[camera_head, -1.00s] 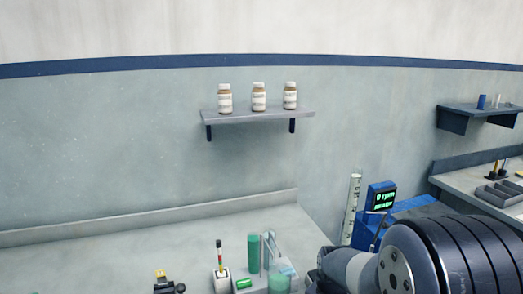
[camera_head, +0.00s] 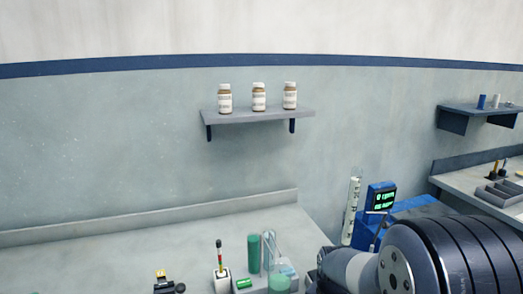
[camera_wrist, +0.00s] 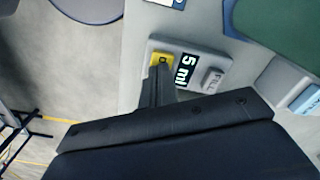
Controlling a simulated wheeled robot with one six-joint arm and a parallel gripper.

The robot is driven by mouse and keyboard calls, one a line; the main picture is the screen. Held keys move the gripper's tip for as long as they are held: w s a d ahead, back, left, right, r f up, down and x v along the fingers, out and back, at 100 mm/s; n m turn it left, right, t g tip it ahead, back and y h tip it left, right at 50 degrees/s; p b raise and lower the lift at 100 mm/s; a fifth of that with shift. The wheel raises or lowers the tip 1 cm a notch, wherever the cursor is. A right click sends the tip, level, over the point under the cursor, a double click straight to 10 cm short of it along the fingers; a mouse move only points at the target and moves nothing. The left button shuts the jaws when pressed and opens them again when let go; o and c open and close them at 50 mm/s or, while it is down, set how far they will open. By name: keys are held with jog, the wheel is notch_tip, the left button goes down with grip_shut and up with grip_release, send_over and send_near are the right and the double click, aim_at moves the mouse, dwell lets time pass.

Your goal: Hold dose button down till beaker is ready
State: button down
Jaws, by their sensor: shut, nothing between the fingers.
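The yellow button (camera_wrist: 164,57) sits on a pale panel in the wrist view, beside a "5 ml" label (camera_wrist: 185,71). The shut, empty fingers of my gripper (camera_wrist: 158,72) reach its lower edge and cover part of it; they look to be on it, but contact is hard to confirm. A glass beaker (camera_head: 280,279) with pale green liquid stands at the bottom of the head view. A tall graduated tube (camera_head: 351,210) stands right of it, clear near the top. A small screen (camera_head: 381,199) shows blurred green text. My gripper is hidden in the head view.
A grey FILL key (camera_wrist: 212,78) is close to the label. A wall shelf (camera_head: 258,116) holds three bottles. The bench behind is clear.

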notch_tip(320, 180, up, 7)
jog(key=p, duration=0.5)
jog(key=shift+p, duration=0.4)
